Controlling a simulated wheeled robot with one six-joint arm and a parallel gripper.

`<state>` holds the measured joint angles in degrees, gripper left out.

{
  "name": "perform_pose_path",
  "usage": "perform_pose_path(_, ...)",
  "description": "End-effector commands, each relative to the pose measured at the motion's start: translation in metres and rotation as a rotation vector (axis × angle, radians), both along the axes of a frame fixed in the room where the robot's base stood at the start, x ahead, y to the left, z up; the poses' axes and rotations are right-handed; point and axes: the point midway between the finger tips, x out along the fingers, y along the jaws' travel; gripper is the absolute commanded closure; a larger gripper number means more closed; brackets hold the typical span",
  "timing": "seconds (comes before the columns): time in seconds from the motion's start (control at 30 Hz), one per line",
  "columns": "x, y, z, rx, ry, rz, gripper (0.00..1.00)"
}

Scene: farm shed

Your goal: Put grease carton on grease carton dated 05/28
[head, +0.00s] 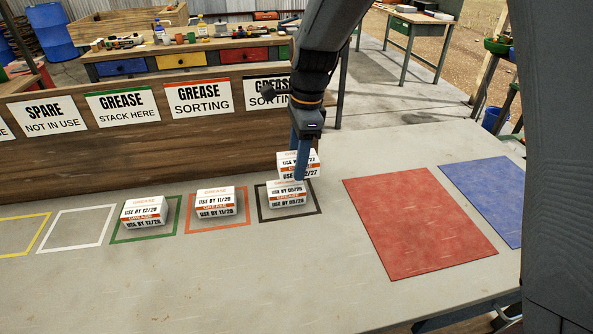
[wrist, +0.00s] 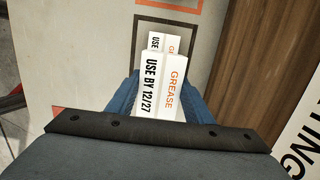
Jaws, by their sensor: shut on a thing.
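A white grease carton (head: 309,158), marked 12/27, is held in my gripper (head: 300,176), which is shut on it. In the wrist view the same carton (wrist: 162,88) sits between the blue fingers, its label reading USE BY 12/27. In the head view a grease carton (head: 287,200) stands in the black-outlined square; its small date looks like 05/28. The held carton is just above and behind it in the head view. In the wrist view the lower carton (wrist: 156,41) is partly hidden by the held one. I cannot tell whether they touch.
Cartons dated 11/28 or similar (head: 215,205) and 12/28 (head: 143,213) stand in the red and green outlines. White and yellow outlines at left are empty. Red (head: 420,225) and blue (head: 500,190) mats lie bare at right. A wooden board (head: 150,140) with signs stands behind the squares.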

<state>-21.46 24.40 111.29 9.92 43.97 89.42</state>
Motion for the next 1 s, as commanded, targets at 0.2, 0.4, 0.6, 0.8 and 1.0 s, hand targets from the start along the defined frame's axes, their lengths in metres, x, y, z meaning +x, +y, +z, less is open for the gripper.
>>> perform_pose_path(0.2,0.0,-0.001,-0.017,-0.002,0.002,-0.002,0.78)
perform_pose_path(0.4,0.0,-0.002,-0.041,-0.001,0.001,-0.002,0.78)
perform_pose_path(0.6,0.001,-0.001,-0.042,0.0,-0.002,-0.002,0.78)
perform_pose_path(0.8,0.001,-0.001,-0.044,0.0,-0.002,-0.002,0.48)
perform_pose_path(1.0,0.001,-0.001,-0.044,0.0,-0.001,-0.002,0.35)
